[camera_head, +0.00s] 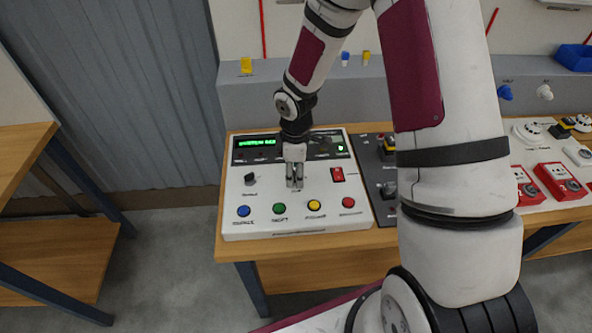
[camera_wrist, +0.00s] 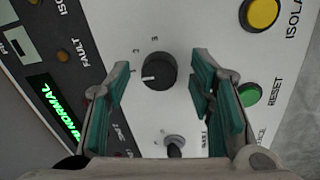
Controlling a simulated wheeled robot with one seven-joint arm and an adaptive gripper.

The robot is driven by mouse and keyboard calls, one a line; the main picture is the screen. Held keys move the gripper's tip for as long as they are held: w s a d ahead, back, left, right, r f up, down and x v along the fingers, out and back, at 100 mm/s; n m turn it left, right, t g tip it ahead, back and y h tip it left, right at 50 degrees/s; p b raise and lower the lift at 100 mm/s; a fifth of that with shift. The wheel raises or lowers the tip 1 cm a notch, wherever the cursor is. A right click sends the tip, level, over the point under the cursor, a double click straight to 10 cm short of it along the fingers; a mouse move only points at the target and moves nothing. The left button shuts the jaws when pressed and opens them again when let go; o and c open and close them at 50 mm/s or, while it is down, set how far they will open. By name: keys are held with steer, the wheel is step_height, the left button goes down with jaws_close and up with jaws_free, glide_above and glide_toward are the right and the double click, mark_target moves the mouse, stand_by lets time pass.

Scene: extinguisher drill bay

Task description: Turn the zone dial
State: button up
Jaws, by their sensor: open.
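The zone dial (camera_wrist: 160,70) is a round black knob on a white panel, with a white pointer mark facing left in the wrist view and small numbers around it. My gripper (camera_head: 295,183) points down over the panel's middle in the head view and hides the dial there. In the wrist view my gripper's (camera_wrist: 161,65) green-padded fingers are open, one on each side of the dial, with visible gaps. I cannot tell how far the tips are above the panel.
A small switch (camera_head: 250,179) stands left of my gripper. A blue button (camera_head: 243,211), green button (camera_head: 279,208), yellow button (camera_head: 314,205) and red button (camera_head: 348,202) line the panel's front. A lit green display (camera_head: 256,143) is behind.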

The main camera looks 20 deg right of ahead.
step_height(320, 180, up, 12)
steer(key=shift+s+a+f, duration=0.15)
steer(key=shift+s, duration=0.2)
stand_by(0.5)
steer(key=s+r+m+t+b, duration=0.1)
steer(key=s+r+m+t, duration=0.4)
steer(key=s+r+m, duration=0.8)
steer(key=s+f+v, duration=0.1)
steer(key=s+v, duration=0.1)
steer(key=v, duration=0.9)
steer(key=shift+s, duration=0.3)
steer(key=shift+r, duration=0.15)
